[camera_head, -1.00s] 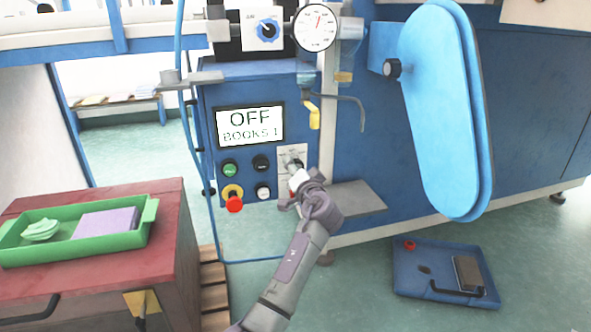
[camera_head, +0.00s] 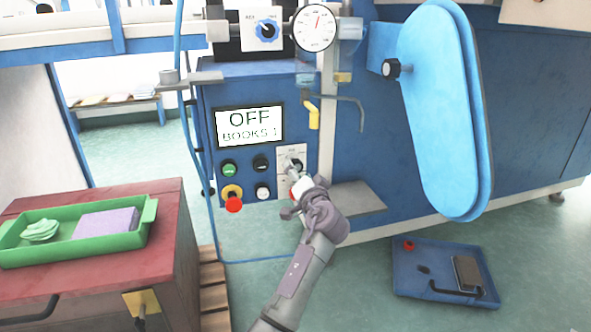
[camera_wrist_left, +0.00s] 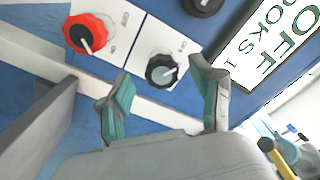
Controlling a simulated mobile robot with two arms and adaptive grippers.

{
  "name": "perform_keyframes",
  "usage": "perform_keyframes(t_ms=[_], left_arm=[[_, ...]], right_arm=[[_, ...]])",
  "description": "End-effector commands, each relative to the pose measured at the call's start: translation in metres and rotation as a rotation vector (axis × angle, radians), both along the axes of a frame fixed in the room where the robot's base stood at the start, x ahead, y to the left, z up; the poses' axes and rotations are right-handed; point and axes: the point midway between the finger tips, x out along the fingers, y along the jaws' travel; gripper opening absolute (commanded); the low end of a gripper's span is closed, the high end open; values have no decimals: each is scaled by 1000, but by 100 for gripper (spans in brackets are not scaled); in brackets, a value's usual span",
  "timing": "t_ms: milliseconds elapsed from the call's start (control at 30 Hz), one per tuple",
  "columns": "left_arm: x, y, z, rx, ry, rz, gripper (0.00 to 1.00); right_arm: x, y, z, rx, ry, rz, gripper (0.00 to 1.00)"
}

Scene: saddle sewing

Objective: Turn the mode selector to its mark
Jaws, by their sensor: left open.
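A black rotary knob with a grey pointer (camera_wrist_left: 162,70) sits on a white plate with small marks, which I cannot read, in the left wrist view. My left gripper (camera_wrist_left: 160,88) is open and empty, with one fingertip toward each side of the knob; contact cannot be told. In the head view my left gripper (camera_head: 293,180) is right in front of the panel. My right gripper is not in view.
A red knob (camera_wrist_left: 88,35) is beside the black one. The display (camera_head: 249,126) reads OFF, BOOKS 1. A red stop button (camera_head: 233,204) and other buttons lie left of the gripper. A yellow-tipped lever (camera_head: 313,115) hangs above. A grey shelf (camera_head: 357,198) juts out at right.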

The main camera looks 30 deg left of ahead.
Motion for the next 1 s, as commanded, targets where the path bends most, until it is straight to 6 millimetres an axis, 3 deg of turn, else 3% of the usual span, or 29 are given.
perform_keyframes(t_ms=[200, 400, 1000], left_arm=[[-32, -38, -1, -4, 1, -4, 66], [-51, -61, -1, -2, 1, -2, 66], [-57, -68, -1, -2, 1, -1, 66]], right_arm=[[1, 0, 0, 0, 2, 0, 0], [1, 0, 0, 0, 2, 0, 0], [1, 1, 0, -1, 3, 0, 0]])
